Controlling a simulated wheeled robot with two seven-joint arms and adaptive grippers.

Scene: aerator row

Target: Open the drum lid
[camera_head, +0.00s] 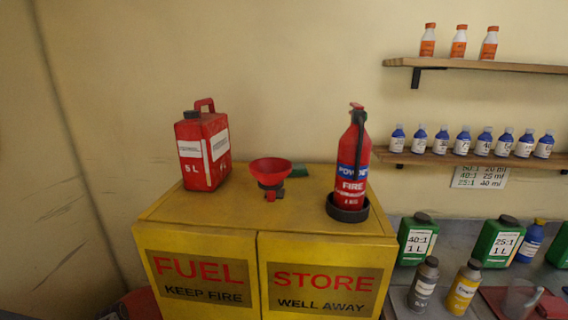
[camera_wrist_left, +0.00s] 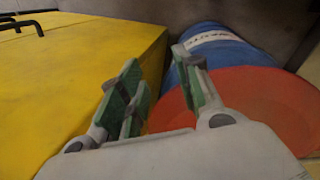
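A blue drum (camera_wrist_left: 232,50) with a white label stands beside the yellow cabinet in the left wrist view. A broad red-orange lid (camera_wrist_left: 265,105) shows at the drum, partly hidden by my left gripper. I cannot tell whether the lid is fully seated. My left gripper (camera_wrist_left: 158,75) is open, its green-padded fingers apart with nothing between them. It is between the cabinet and the lid in the picture; contact with the lid cannot be told. In the head view only a red piece (camera_head: 141,304), seemingly the lid, shows at the bottom edge. My right gripper is not in view.
The yellow fuel cabinet (camera_head: 205,242) carries a red jerrycan (camera_head: 203,150), a red funnel (camera_head: 271,172) and a fire extinguisher (camera_head: 351,170). A black handle (camera_wrist_left: 20,24) shows on the cabinet in the wrist view. Bottles stand on the bench and shelves at right.

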